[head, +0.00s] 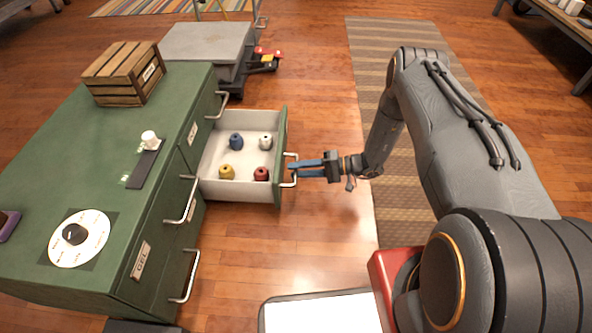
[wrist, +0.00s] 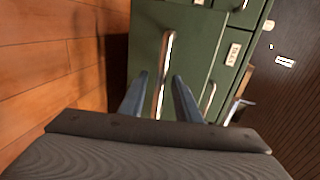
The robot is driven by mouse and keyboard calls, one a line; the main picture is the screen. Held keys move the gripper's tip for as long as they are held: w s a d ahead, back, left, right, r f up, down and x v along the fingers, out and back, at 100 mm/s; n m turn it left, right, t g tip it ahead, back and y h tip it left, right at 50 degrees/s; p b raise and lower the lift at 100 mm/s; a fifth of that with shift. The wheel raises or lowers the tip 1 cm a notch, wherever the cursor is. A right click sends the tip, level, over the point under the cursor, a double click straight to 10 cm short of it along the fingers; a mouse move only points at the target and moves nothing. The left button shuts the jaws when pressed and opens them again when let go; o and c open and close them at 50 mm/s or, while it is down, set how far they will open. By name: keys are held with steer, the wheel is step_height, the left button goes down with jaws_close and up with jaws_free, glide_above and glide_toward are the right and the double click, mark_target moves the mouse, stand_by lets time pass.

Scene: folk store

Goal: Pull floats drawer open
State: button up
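A drawer (head: 283,140) with a green front and pale inside stands pulled out of the green cabinet (head: 105,160) in the head view. It holds small blue (head: 236,142), white (head: 265,142), yellow (head: 227,172) and red (head: 261,174) pieces, perhaps floats. Any label on its front is hidden. My gripper (head: 297,170) is at the drawer's metal handle (head: 292,157). In the wrist view, the gripper's fingers (wrist: 160,97) are apart, with the handle (wrist: 166,58) between them and gaps on both sides. Contact cannot be told.
Other closed drawers have metal handles, one at the front (head: 188,277). A wooden crate (head: 122,73), a white dial (head: 79,238) and a small white-knobbed device (head: 145,160) are on the cabinet top. A grey cart (head: 207,42) stands behind. Wooden floor right of the drawer is clear.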

steer(key=p+v, duration=0.1)
steer(key=v, duration=0.6)
steer(key=shift+a, duration=0.1)
